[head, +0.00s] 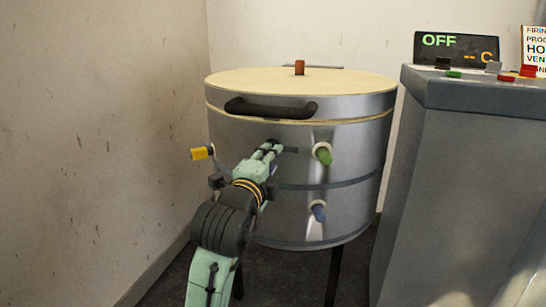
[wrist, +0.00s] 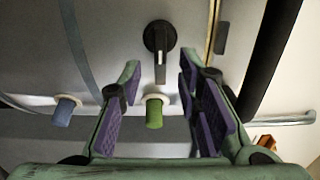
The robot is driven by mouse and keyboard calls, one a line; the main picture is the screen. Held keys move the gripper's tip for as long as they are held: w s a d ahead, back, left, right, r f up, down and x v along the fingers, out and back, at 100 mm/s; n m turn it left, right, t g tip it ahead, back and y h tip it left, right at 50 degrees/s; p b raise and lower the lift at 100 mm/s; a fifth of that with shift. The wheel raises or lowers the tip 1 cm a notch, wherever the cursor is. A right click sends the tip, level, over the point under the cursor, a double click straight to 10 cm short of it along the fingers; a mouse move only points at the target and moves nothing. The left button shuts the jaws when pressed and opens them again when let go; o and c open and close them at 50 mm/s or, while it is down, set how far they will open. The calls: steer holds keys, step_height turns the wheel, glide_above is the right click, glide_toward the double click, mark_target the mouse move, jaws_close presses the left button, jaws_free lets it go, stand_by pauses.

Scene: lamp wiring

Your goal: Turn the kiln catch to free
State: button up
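The kiln (head: 345,150) is a grey metal drum with a cream lid (head: 250,82) and a dark handle at the front. Its catch shows in the wrist view as a black round knob with a lever (wrist: 160,66) pointing down in that picture, towards the green plug. In the head view the lever (head: 291,150) sticks out to the right, with the knob mostly hidden behind my gripper. My gripper (wrist: 158,73) is open at the kiln front. In the wrist picture the lever's tip lies between its fingertips, with gaps on both sides; I cannot tell the depth. My gripper also shows in the head view (head: 273,148).
A green plug (head: 324,155) and a blue plug (head: 319,213) stick out of the kiln front to the right of my gripper. A yellow-ended part (head: 202,153) juts from the left side. A grey cabinet (head: 470,170) stands at the right with a display reading OFF.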

steer(key=v, duration=0.9)
